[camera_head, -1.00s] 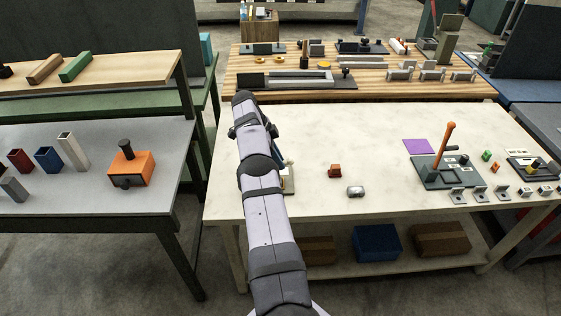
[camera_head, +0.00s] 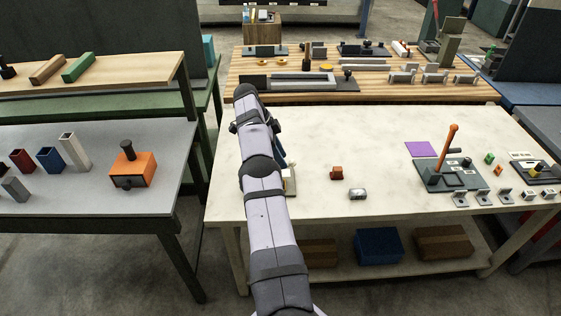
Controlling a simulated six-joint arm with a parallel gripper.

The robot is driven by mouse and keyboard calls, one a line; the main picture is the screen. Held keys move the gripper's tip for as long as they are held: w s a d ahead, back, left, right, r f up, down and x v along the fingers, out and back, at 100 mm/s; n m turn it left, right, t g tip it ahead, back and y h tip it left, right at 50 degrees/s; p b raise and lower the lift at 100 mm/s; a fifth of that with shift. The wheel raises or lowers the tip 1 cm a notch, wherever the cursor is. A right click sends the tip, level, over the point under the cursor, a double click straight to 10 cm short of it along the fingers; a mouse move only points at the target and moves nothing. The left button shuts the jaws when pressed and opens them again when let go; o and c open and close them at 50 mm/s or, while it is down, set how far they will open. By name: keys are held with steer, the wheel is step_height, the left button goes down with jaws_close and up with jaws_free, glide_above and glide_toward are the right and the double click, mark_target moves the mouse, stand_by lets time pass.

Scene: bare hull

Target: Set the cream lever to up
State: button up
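I cannot make out a cream lever. A small cream-coloured piece (camera_head: 290,186) shows just right of my arm on the pale table, and most of it is hidden by the arm. A dark bluish part (camera_head: 279,152) stands right above it, and I cannot tell whether it belongs to the fixture or to my arm. My arm reaches up over the left part of the pale table. My gripper is hidden behind the arm's links, so its fingers and anything between them do not show.
The grey table (camera_head: 90,190) at left holds an orange box (camera_head: 133,170). The middle is mostly clear.

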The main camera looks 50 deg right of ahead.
step_height(320, 180, up, 7)
steer(key=p, duration=0.6)
steer(key=shift+r+p, duration=0.2)
steer(key=shift+p, duration=0.2)
